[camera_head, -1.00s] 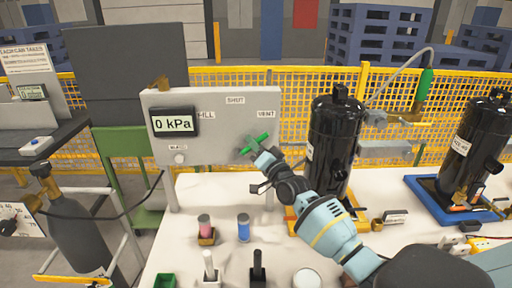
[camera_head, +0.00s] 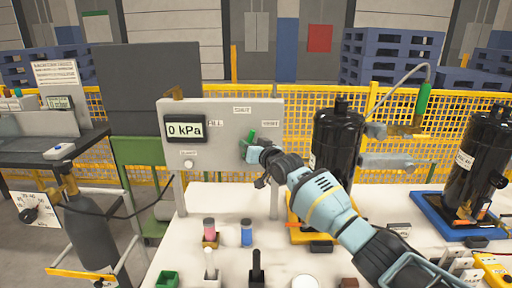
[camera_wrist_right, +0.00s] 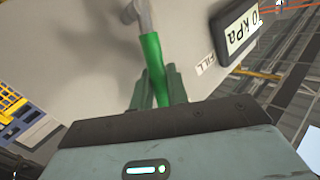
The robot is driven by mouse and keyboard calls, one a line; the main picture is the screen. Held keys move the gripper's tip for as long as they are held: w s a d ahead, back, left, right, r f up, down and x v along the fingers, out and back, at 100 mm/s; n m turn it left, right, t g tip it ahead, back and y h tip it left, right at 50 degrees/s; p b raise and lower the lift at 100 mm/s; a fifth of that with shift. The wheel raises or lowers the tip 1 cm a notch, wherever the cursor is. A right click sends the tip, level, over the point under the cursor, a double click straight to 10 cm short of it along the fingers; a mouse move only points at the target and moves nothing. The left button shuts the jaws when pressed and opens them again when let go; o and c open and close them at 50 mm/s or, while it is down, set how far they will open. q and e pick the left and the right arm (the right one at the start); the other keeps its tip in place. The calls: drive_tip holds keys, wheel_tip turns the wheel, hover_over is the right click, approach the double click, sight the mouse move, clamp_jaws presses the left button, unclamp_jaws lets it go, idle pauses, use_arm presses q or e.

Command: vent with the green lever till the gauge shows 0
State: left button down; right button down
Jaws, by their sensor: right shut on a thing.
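The green lever (camera_head: 251,136) is on the grey panel (camera_head: 217,148) and stands nearly upright, toward the top label, which looks like SHUT. It also shows in the right wrist view (camera_wrist_right: 152,55), running between the fingers. The gauge (camera_head: 185,128) on the panel reads 0 kPa. My right gripper (camera_head: 252,152) is shut on the lever; its fingers also show in the right wrist view (camera_wrist_right: 160,86). The pivot end of the lever is partly hidden by the gripper in the head view. My left gripper is not in view.
A second black tank (camera_head: 475,160) sits in a blue tray at the far right. Pink and blue small cylinders (camera_head: 246,232) stand on the white table. A grey gas bottle (camera_head: 90,228) is at the left.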

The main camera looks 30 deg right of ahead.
drive_tip(key=shift+w+a+r+n+g+p, duration=0.3)
drive_tip(key=shift+a+r+n+g, duration=0.1)
drive_tip(key=shift+a+n, duration=0.1)
drive_tip(key=shift+w+a+f+n+g+p, duration=0.2)
drive_tip(key=shift+a+n+g+p, duration=0.15)
drive_tip(key=shift+n+g, duration=0.2)
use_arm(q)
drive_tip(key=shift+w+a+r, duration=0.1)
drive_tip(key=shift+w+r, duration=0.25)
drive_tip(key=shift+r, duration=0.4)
use_arm(e)
drive_tip(key=shift+a+h, duration=0.1)
drive_tip(key=shift+h, duration=0.2)
drive_tip(key=shift+f, duration=0.1)
drive_tip(key=c, duration=1.4)
unclamp_jaws()
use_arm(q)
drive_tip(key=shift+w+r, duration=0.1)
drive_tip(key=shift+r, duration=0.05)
